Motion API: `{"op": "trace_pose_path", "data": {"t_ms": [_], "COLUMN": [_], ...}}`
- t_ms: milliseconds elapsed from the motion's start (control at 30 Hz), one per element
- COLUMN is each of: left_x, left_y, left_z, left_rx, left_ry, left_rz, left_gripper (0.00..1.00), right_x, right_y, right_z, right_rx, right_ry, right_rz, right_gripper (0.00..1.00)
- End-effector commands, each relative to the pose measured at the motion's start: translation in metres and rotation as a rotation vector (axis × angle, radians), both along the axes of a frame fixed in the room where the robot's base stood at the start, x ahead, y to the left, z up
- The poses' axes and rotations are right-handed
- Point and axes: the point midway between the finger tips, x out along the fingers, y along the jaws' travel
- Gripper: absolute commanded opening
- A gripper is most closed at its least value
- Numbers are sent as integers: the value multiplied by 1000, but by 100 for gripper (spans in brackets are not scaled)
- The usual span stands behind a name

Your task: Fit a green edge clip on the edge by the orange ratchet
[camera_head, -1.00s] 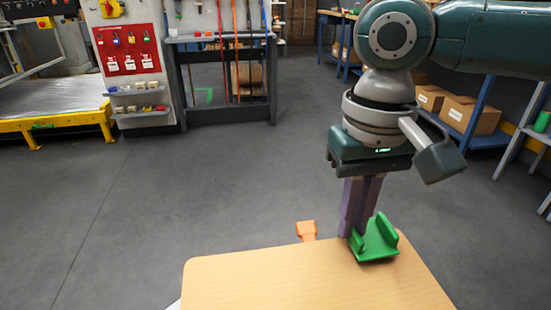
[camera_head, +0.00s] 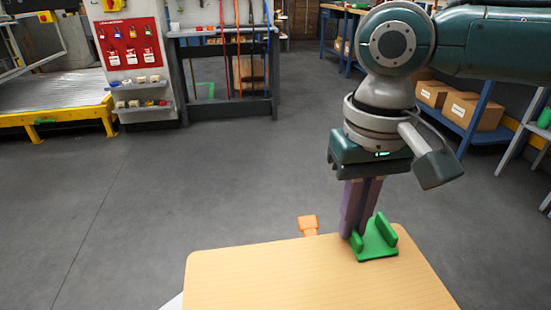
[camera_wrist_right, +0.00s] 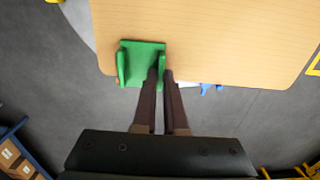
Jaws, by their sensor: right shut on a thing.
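The green edge clip (camera_head: 376,240) is at the far edge of a light wooden board (camera_head: 290,275), near its far right corner. My right gripper (camera_head: 357,233) is shut on one upright wall of the clip. In the right wrist view the fingers (camera_wrist_right: 161,75) close on the clip's wall, and the clip's plate (camera_wrist_right: 143,60) overlaps the board's edge. I cannot tell whether the clip touches the board. The orange ratchet (camera_head: 308,225) stands at the far edge, left of the clip and apart from it. My left gripper is out of view.
A small blue piece (camera_wrist_right: 210,88) shows at the board's edge in the right wrist view. Beyond the board is open grey floor (camera_head: 190,180). Shelves with cardboard boxes (camera_head: 470,110) stand at the right, and a yellow-edged platform (camera_head: 55,118) at the left.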

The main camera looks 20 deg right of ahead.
Motion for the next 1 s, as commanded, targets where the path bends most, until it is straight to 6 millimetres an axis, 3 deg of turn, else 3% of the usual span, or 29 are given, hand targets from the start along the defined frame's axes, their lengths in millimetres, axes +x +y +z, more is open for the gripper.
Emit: {"op": "trace_pose_path", "data": {"t_ms": [33, 67, 100, 367, 667, 1000], "left_x": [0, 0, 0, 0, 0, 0], "left_y": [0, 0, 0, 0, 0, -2], "left_z": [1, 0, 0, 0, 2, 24], "left_rx": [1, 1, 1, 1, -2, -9], "left_ry": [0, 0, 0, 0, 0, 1], "left_rz": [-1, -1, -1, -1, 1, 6], "left_gripper": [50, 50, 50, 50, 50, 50], "right_x": [0, 0, 0, 0, 0, 1], "right_y": [0, 0, 0, 0, 0, 0], "right_z": [0, 0, 0, 0, 4, 68], "right_rx": [0, 0, 0, -1, -1, -1], "right_ry": [0, 0, 0, 0, -1, -3], "right_rz": [0, 0, 0, 0, 0, 0], "right_gripper": [0, 12, 16, 44, 44, 44]}}
